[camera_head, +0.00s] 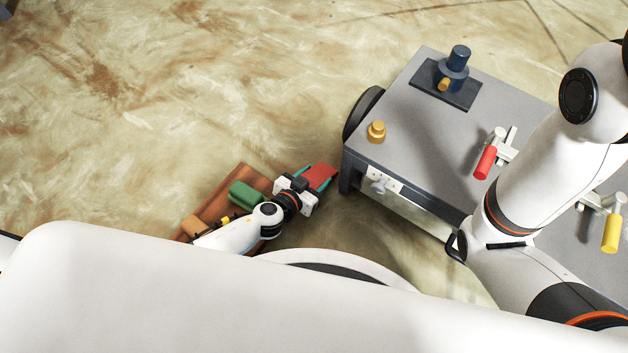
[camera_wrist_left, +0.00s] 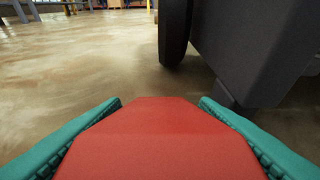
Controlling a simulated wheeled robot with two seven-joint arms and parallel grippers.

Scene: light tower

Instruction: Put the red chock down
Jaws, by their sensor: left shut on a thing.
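The red chock (camera_head: 321,175) is held in my left gripper (camera_head: 318,178), low beside the near left corner of the grey cart. In the left wrist view the red chock (camera_wrist_left: 160,140) fills the space between the two teal fingers of my left gripper (camera_wrist_left: 160,125). The fingers press on its two sides. Whether the chock touches the floor cannot be told. My right arm crosses the cart at the right, but its gripper is out of the picture.
The grey cart (camera_head: 420,130) has a dark wheel (camera_head: 364,112), which also shows ahead in the left wrist view (camera_wrist_left: 174,30). A wooden tray (camera_head: 215,208) with a green block (camera_head: 246,196) lies left of the gripper. Open floor lies beyond.

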